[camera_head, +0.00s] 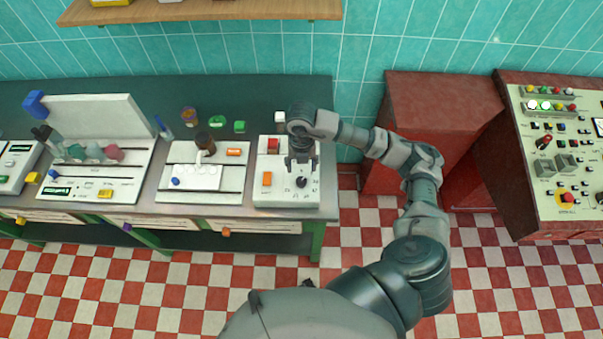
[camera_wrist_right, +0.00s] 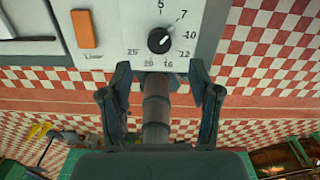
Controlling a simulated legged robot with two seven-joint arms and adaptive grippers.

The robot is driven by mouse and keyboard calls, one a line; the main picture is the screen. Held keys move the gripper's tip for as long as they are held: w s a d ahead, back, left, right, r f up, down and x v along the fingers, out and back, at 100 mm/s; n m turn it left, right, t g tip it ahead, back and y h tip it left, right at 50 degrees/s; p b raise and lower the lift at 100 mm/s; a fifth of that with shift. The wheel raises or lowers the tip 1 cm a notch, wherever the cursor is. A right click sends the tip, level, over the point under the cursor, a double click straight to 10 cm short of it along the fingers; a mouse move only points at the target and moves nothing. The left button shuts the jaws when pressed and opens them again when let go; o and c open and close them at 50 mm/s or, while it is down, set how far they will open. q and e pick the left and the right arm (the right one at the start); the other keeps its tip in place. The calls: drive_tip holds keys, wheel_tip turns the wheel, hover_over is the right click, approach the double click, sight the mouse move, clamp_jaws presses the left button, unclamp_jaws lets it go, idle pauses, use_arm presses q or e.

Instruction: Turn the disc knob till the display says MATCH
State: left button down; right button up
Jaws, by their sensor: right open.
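A round black knob (camera_head: 301,182) with a pale pointer mark sits on a light panel (camera_head: 272,199) near the right end of the bench. My right gripper (camera_head: 302,163) is over this panel, fingers downward. In the wrist view its open fingers (camera_wrist_right: 160,80) stand on either side, short of the knob in the picture; contact is not visible. A brownish cylinder (camera_wrist_right: 156,112) shows between them; I cannot tell what it is. A small green display (camera_head: 57,191) on the left panel is unreadable.
An orange switch (camera_head: 267,179) and a red one (camera_head: 273,146) are beside the knob. A middle panel (camera_head: 177,197) stands to the left. A red cabinet (camera_head: 432,100) and a control desk (camera_head: 562,205) are at right. The checkered floor in front is clear.

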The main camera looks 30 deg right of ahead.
drive_tip(key=shift+r, duration=1.85)
